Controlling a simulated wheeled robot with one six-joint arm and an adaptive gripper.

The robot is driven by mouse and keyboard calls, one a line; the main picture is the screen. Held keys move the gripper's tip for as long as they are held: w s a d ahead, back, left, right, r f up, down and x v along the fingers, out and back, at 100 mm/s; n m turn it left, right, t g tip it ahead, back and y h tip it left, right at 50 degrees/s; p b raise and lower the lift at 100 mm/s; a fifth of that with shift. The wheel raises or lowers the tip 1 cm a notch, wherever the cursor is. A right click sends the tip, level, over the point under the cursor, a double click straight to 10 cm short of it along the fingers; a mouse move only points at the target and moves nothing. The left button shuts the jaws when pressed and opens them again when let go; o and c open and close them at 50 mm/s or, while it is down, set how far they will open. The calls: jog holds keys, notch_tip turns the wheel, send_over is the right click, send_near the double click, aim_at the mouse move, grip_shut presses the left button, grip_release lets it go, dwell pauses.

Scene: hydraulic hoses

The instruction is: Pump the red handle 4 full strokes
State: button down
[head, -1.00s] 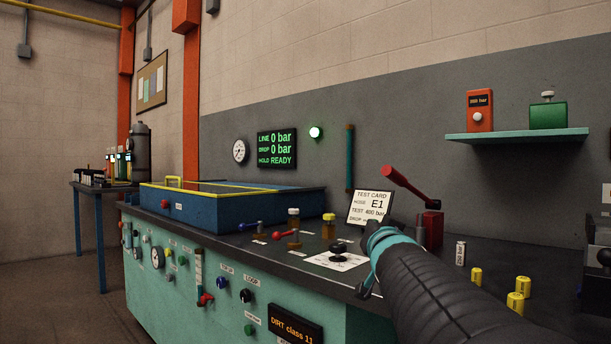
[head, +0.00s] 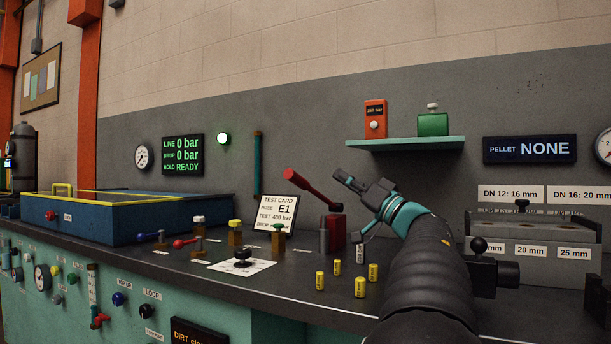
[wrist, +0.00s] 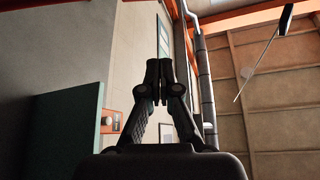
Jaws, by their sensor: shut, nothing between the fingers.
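The red handle (head: 308,186) slants up to the left from the red pump block (head: 334,230) on the bench, its thick grip end at the upper left. My gripper (head: 342,176) is shut and empty. In the head view it shows just right of the handle and points up and to the left; whether it touches the handle I cannot tell. In the wrist view my gripper's fingers (wrist: 158,66) are together with nothing between them, and the handle is not seen there. The display (head: 182,157) reads LINE 0 bar, DROP 0 bar, HOLD READY.
A test card (head: 276,216) stands left of the pump block. Several yellow cylinders (head: 360,287) stand on the bench in front. A teal shelf (head: 405,144) with an orange box and a green container is above. A grey die rack (head: 535,235) is at the right.

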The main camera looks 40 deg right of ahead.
jog(key=p+x, duration=0.1)
jog(key=x, duration=0.9)
jog(key=shift+w+a+f+b, duration=0.1)
jog(key=shift+a+f+b, duration=0.2)
jog(key=shift+f, duration=0.3)
jog(key=shift+a+f+b, duration=0.25)
jog(key=shift+f, duration=0.35)
jog(key=shift+w+a+f+b, duration=0.1)
jog(key=shift+a+f+b, duration=0.2)
jog(key=shift+f, duration=0.3)
